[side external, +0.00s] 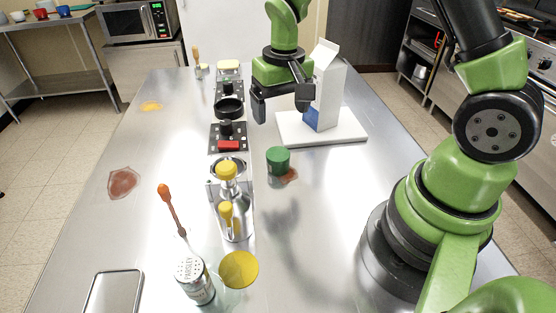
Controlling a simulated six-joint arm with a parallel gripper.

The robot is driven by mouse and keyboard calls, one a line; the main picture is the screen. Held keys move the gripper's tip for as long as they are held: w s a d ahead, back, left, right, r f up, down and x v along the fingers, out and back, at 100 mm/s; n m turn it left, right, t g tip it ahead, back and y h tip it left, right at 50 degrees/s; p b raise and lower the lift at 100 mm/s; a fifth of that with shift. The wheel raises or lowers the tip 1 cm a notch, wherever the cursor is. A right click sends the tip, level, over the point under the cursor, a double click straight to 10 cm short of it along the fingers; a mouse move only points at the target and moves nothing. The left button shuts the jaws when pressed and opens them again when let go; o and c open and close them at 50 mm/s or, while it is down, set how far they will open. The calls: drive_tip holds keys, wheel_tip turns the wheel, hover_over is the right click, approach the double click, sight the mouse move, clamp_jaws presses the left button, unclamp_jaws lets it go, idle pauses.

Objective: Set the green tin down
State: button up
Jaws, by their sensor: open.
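The green tin (278,161) is a short dark green cylinder. It stands upright on the steel table, at the edge of a reddish-brown stain (291,175). My gripper (282,107) is open and empty. It hangs above and behind the tin in the side external view, apart from it, with its dark fingers pointing down. The tin's whole front shows and nothing covers it.
A white board (345,133) with a milk carton (326,88) stands behind the gripper. A metal rack (237,225) with yellow-topped items, a parsley shaker (195,281) and a yellow disc (239,269) stand nearer the camera. A black pan (229,107) lies left of the gripper.

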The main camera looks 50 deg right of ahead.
sight(278, 153)
wheel_tip(278, 153, down, 7)
drive_tip(key=shift+w+d, duration=0.1)
drive_tip(key=shift+d, duration=0.05)
drive_tip(key=shift+w+a+f, duration=0.1)
drive_tip(key=shift+a+f, duration=0.05)
drive_tip(key=shift+f, duration=1.2)
drive_tip(key=shift+w+a+f, duration=0.1)
drive_tip(key=shift+a+f, duration=0.05)
drive_tip(key=shift+f, duration=1.2)
drive_tip(key=c, duration=1.1)
drive_tip(key=shift+c, duration=0.2)
drive_tip(key=shift+r, duration=0.1)
drive_tip(key=r, duration=0.9)
drive_tip(key=shift+s+r, duration=0.25)
drive_tip(key=shift+s, duration=0.15)
drive_tip(key=s, duration=0.7)
drive_tip(key=f, duration=0.4)
drive_tip(key=shift+s+a+f, duration=0.15)
drive_tip(key=shift+a+f, duration=0.2)
drive_tip(key=shift+f, duration=2.35)
